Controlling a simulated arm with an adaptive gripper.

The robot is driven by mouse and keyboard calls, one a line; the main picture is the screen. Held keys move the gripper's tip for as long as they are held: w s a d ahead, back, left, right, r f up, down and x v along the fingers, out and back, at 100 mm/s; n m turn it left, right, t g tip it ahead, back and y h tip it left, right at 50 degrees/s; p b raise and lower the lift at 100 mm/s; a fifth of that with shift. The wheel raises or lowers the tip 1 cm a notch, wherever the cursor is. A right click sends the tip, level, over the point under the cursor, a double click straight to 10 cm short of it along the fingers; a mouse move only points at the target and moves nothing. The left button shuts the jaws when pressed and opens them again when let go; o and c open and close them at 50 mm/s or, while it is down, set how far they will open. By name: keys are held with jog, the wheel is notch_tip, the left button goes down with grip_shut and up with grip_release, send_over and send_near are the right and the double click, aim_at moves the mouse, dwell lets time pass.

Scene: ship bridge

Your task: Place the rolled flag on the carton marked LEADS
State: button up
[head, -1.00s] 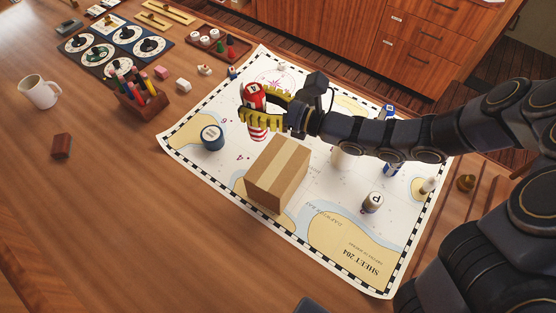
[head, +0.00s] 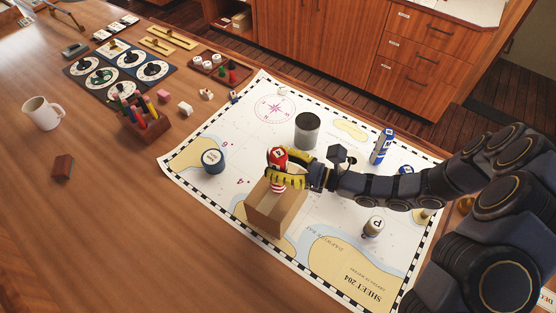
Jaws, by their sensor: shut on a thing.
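The rolled flag (head: 279,157) is a small upright red roll with a white mark on top and a red-and-white striped lower part. My gripper (head: 281,177) has its yellow fingers shut around it. The brown carton (head: 275,212) with a paler tape strip stands on the chart. The flag is over the carton's far part; I cannot tell whether its lower end touches the top. No LEADS marking is readable on the faces I see. My gripper hides part of the carton's top.
On the chart (head: 330,245) stand a dark can (head: 307,130), a blue-and-white roll (head: 381,148), a roll marked P (head: 374,226) and a blue round tin (head: 213,160). A pencil holder (head: 147,125) and white mug (head: 42,113) are at left.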

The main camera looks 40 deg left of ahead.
jog(key=shift+f, duration=0.15)
jog(key=o, duration=1)
jog(key=shift+o, duration=0.2)
